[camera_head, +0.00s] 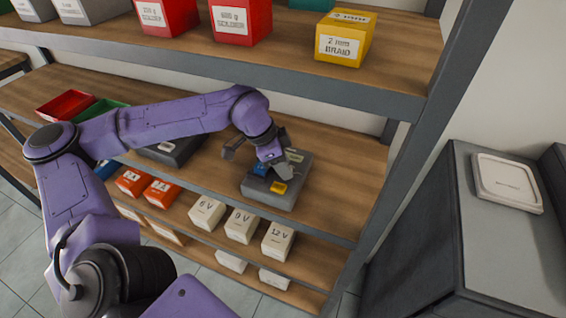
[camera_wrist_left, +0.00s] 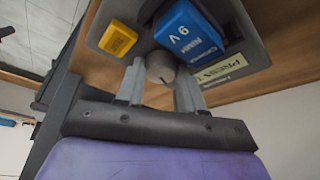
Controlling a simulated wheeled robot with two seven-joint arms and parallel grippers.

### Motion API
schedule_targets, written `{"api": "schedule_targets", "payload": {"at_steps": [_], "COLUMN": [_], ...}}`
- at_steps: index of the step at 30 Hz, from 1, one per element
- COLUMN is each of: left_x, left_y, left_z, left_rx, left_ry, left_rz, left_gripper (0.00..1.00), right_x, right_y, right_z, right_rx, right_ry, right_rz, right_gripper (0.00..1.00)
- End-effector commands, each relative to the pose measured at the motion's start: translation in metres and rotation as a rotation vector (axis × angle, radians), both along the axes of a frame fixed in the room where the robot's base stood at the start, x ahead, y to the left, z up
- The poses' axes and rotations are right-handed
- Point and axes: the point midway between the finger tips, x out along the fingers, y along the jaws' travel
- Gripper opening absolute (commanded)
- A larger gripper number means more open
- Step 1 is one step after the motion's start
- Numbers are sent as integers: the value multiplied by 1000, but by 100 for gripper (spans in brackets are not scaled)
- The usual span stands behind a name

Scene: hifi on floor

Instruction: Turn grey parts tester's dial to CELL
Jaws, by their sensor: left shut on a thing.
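The grey parts tester (camera_head: 262,197) sits on the middle shelf, with a yellow square (camera_head: 279,187) on its face. In the left wrist view the tester (camera_wrist_left: 262,55) fills the top, with the yellow square (camera_wrist_left: 118,39) at left. A blue 9 V battery (camera_wrist_left: 188,32) lies on it, and a cream label strip (camera_wrist_left: 218,72) is partly readable. My left gripper (camera_wrist_left: 160,82) is shut on the round grey dial (camera_wrist_left: 160,66), one finger on each side. A dark line shows on the dial; the CELL mark is not readable. My right gripper is not in view.
A darker grey device (camera_head: 178,150) stands left on the same shelf (camera_head: 345,165). White boxes (camera_head: 242,224) and orange boxes (camera_head: 160,192) stand below. The upper shelf (camera_head: 285,55) with boxes is above my arm. A shelf post (camera_head: 450,90) rises at right.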

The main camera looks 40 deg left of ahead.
Motion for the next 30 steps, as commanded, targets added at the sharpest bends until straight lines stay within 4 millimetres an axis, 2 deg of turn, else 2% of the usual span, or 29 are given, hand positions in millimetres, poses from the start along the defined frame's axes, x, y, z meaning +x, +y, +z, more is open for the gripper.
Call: {"api": "schedule_targets", "payload": {"at_steps": [18, 30], "left_x": [4, 5], "left_y": [2, 2], "left_z": [4, 2], "left_rx": [2, 1], "left_ry": [-1, -1], "left_rz": [-471, -697], "left_gripper": [7, 7], "right_x": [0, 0], "right_y": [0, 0], "right_z": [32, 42], "right_rx": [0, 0], "right_ry": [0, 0], "right_rz": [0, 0], "right_gripper": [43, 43]}}
